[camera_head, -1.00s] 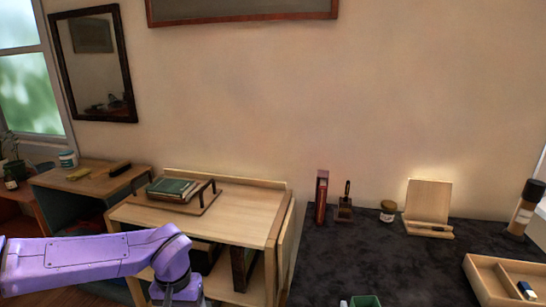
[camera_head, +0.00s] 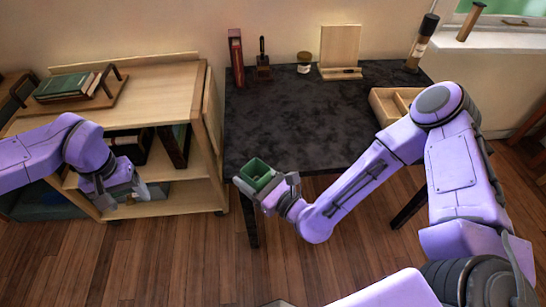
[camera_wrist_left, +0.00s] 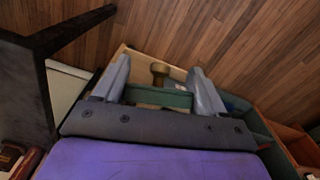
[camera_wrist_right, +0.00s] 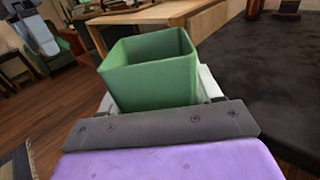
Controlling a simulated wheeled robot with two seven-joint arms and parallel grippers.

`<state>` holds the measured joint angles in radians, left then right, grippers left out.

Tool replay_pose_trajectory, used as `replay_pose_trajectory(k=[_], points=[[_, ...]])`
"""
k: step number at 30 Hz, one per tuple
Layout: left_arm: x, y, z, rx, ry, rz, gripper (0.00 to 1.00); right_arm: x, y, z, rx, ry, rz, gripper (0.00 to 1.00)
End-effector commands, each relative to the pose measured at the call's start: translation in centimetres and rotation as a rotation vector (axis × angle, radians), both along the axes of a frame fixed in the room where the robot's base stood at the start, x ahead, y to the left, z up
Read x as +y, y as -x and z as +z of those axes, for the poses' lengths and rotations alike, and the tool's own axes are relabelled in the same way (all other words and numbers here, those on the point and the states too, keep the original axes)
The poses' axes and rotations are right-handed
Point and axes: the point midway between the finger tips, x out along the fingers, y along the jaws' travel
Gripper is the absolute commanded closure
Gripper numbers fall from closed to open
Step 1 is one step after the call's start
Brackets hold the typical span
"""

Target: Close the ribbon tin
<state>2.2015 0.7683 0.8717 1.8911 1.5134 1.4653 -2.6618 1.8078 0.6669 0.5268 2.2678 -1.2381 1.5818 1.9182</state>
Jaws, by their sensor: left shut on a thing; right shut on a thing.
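The open-topped green tin (camera_head: 254,170) is in my right gripper (camera_head: 268,186), in front of the table's near left corner. In the right wrist view the tin (camera_wrist_right: 150,85) is upright, its opening facing up, one inner wall showing; its bottom is hidden. My left gripper (camera_head: 125,192) is well left of the tin, in front of the shelf unit. In the left wrist view a flat green piece (camera_wrist_left: 158,97), which looks like a lid, spans between the fingers, with a brass-coloured knob (camera_wrist_left: 160,70) just beyond it. I cannot tell whether the knob belongs to it.
The wooden shelf unit (camera_head: 150,85) stands close behind my left gripper. Floor between the grippers is clear.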

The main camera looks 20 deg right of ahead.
Motion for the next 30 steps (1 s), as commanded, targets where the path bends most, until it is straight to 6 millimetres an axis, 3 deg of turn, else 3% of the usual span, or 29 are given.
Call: replay_pose_trajectory(k=[3,7,20,23,30], points=[[0.0,0.0,0.0,0.000,0.000,0.000,0.58,2.4,0.3,-1.0,-0.001,0.002,0.115,0.91],[0.0,0.0,0.0,0.000,0.000,0.000,0.58,3.8,0.6,-1.6,-0.001,-0.001,0.188,0.91],[-0.3,0.1,-0.1,0.007,0.000,0.011,0.58,4.2,0.6,-1.8,0.000,-0.002,0.208,0.91],[-1.7,0.8,-0.6,0.051,0.001,0.078,0.58,4.2,0.6,-1.8,0.000,-0.002,0.208,0.91],[-9.8,4.2,-0.6,0.359,0.065,0.363,0.58,4.2,0.6,-1.8,-0.001,-0.001,0.207,0.91]])
